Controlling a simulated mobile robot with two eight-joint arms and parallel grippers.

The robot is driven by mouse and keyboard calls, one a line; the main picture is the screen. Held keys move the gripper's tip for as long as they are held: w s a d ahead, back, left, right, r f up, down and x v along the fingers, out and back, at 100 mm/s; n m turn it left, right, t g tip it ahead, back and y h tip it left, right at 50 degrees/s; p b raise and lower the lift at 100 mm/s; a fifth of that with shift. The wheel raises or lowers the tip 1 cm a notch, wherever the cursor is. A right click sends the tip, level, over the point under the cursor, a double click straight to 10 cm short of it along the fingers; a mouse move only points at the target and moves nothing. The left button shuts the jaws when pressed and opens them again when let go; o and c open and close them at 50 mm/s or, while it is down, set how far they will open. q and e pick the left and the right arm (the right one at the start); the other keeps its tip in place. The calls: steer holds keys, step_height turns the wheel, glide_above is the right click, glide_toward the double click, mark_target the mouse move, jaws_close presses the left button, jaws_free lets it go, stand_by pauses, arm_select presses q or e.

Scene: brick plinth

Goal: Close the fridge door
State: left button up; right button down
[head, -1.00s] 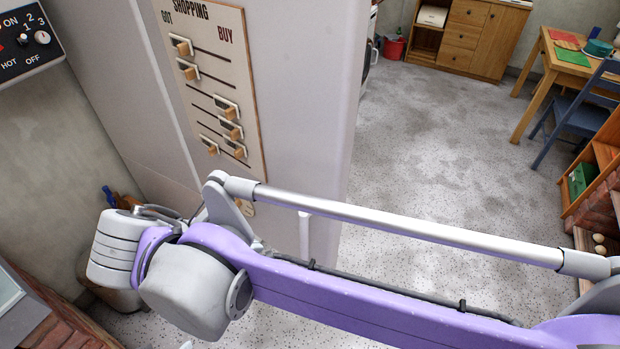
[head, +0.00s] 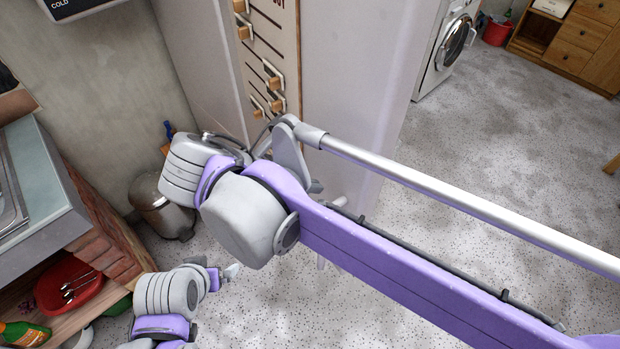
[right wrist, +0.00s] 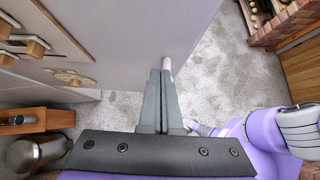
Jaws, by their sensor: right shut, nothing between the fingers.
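The fridge (head: 355,80) is tall and pale grey in the head view, with a wooden shopping board (head: 283,50) on its left face. Its plain panel also fills the top of the right wrist view (right wrist: 150,30). How far the door stands open is hard to tell. My right gripper (right wrist: 162,78) is shut and empty, its fingers pointing at the panel beside a white bar-like part (right wrist: 167,64). In the head view my right wrist mostly hides this gripper. My left gripper (head: 232,271) is low at the left, away from the fridge; its fingers are too small to judge.
A metal bin (head: 165,205) stands on the floor left of the fridge. A counter (head: 45,190) with brick supports is at the left. A washing machine (head: 448,45) stands beyond the fridge. The speckled floor at the right is clear.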

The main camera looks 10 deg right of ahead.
mark_target(341, 189)
steer(key=x, duration=0.6)
steer(key=shift+w+d+f, duration=0.15)
steer(key=shift+d+f, duration=0.05)
steer(key=shift+d, duration=0.05)
